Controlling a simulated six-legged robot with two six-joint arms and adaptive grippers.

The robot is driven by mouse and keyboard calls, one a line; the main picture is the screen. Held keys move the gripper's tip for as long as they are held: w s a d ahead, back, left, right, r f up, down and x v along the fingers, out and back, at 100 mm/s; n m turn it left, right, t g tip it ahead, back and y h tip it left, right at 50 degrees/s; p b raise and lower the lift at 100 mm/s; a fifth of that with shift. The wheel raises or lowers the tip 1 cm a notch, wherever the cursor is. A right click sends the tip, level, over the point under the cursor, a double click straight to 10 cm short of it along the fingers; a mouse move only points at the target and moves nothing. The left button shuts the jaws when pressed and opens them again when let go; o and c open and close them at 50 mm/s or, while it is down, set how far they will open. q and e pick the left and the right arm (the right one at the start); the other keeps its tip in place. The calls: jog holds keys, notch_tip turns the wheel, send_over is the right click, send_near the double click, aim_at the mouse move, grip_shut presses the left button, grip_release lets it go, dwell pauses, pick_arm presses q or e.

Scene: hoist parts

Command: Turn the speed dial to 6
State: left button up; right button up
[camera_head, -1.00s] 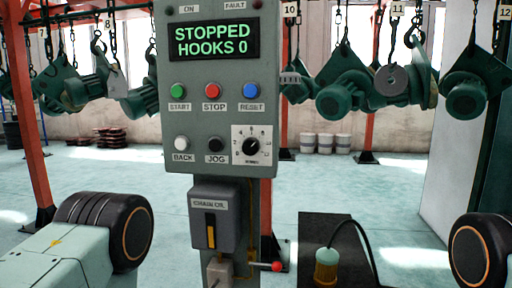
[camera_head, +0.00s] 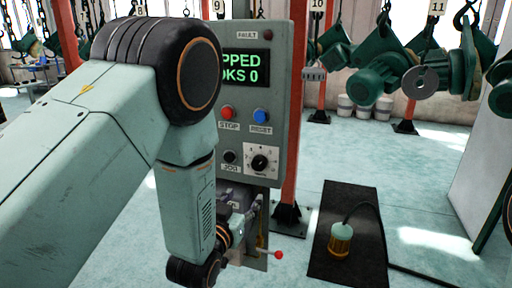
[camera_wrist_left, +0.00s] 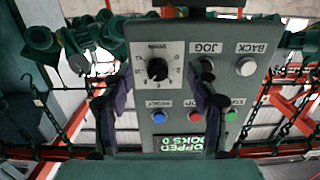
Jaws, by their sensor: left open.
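The speed dial (camera_head: 260,162) is a black knob on a white square plate at the lower right of the grey control panel (camera_head: 282,95). Its plate numbers are too small to read surely. In the left wrist view, which is upside down, the dial (camera_wrist_left: 157,69) lies between my two gripper fingers as seen. My left gripper (camera_head: 252,208) is open and empty, below the dial in the head view and apart from it. My forearm hides the panel's left side and part of the display. My right gripper is out of view.
Red STOP (camera_head: 228,112), blue RESET (camera_head: 260,116) and black JOG (camera_head: 229,157) buttons sit close to the dial. A red-tipped lever (camera_head: 277,255) sticks out below. A lamp-like object (camera_head: 341,240) stands on a black mat (camera_head: 368,262). Green hoist parts (camera_head: 378,82) hang behind at right.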

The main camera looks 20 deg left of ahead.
pick_arm(q)
jog(key=t, duration=0.1)
send_near(257, 164)
jog(key=w+p, duration=0.1)
jog(key=w, duration=0.7)
jog(key=shift+d, duration=0.1)
jog(key=shift+w+f, duration=0.2)
jog(key=shift+w, duration=0.2)
jog(key=shift+s+r, duration=0.1)
jog(key=shift+s, duration=0.05)
jog(key=c, duration=1.1)
